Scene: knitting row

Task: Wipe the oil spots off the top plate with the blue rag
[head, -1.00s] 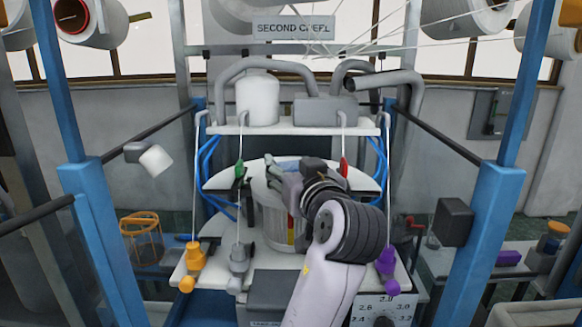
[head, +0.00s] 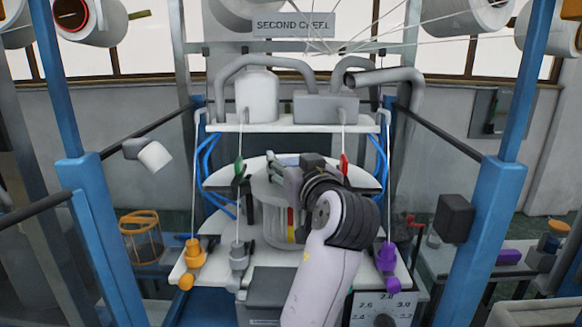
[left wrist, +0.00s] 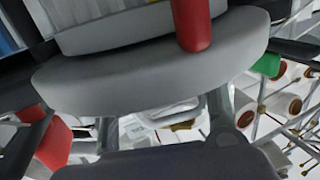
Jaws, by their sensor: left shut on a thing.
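The white round top plate (head: 362,182) sits over the drum (head: 277,226) in the middle of the machine in the head view. My left gripper (head: 275,172) is over the plate's middle, low and close to it; I cannot tell whether it touches. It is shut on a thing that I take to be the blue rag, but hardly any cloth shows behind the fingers. The oil spots cannot be made out; my arm covers part of the plate. The left wrist view shows a large grey curved part (left wrist: 150,75) up close. My right gripper is not in view.
A green (head: 239,172) and a red piece (head: 344,165) on thin rods flank the plate. A white shelf (head: 226,128) with a white canister (head: 257,98) stands behind. Orange (head: 193,253) and purple (head: 387,258) pegs are in front. Blue posts stand at both sides.

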